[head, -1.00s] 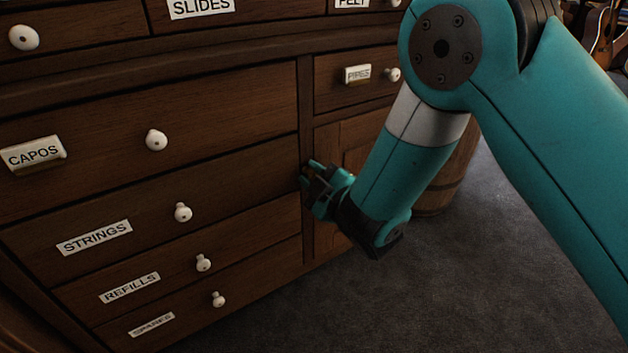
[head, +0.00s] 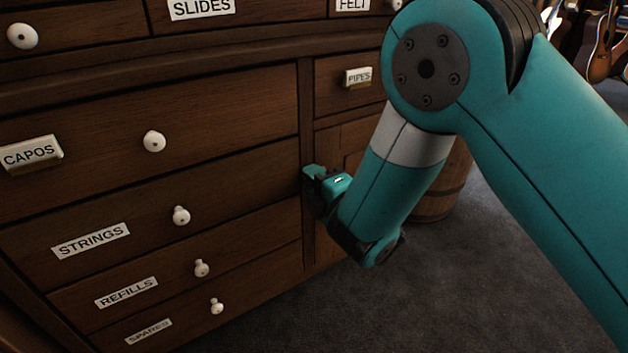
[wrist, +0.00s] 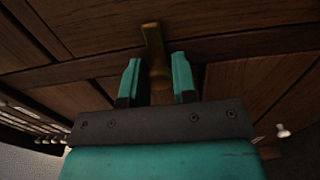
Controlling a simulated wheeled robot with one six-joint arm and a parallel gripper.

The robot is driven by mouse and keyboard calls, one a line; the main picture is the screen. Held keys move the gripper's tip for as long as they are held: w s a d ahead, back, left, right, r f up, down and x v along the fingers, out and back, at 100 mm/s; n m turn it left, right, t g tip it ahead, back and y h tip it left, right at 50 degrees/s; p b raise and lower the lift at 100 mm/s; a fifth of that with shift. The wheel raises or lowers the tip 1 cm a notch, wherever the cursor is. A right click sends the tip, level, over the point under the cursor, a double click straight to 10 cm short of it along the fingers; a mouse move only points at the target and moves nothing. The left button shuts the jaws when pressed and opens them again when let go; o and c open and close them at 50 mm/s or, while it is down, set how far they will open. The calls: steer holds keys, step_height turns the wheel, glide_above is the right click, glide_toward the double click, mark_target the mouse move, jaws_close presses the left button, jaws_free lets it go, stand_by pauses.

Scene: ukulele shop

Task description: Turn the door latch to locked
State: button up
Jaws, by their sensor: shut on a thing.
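The door latch (wrist: 153,42) is a small brass-coloured bar on the dark wood, seen in the wrist view. It runs nearly up and down in that picture, its upper end sticking out beyond my fingertips. My gripper (wrist: 157,68) has its two teal fingers on either side of the latch and is shut on it. In the head view my gripper (head: 324,180) is at the cabinet front, by the left edge of the small door (head: 338,152) under the PIPES drawer. There my gripper hides the latch.
Drawers with white knobs fill the cabinet front to the left, including the STRINGS drawer (head: 225,195) and CAPOS drawer (head: 225,105). A wooden barrel (head: 437,202) stands behind my arm. Guitars (head: 598,50) are at the far right. The dark floor (head: 440,290) in front is clear.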

stand_by(0.5)
steer(key=o, duration=0.9)
